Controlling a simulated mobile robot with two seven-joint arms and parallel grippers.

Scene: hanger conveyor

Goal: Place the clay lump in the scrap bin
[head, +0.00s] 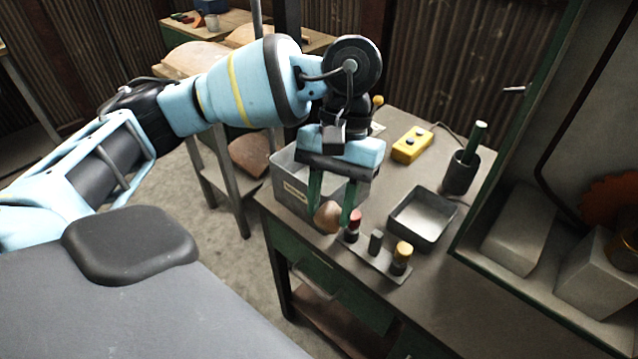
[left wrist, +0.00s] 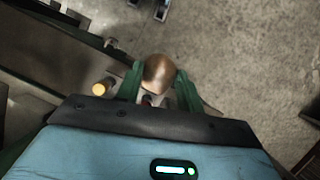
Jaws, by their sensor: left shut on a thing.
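The clay lump (head: 326,217) is brown and rounded. My left gripper (head: 333,219) is shut on it, with one green finger on each side, and the left wrist view also shows the lump (left wrist: 159,72) between the fingertips. A grey metal bin with a paper label (head: 284,183), which looks like the scrap bin, stands at the table's back left corner. The lump is in front of and right of the bin, outside it, near the table's front edge. My gripper hides part of the bin. My right gripper is not in view.
A small rack holds a red-topped piece (head: 354,224), a grey peg (head: 376,242) and a yellow-topped piece (head: 402,257), close to the lump. An open grey tray (head: 447,231), a yellow control box (head: 412,145) and a dark cup (head: 459,175) stand further right. A green-framed cabinet borders the right.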

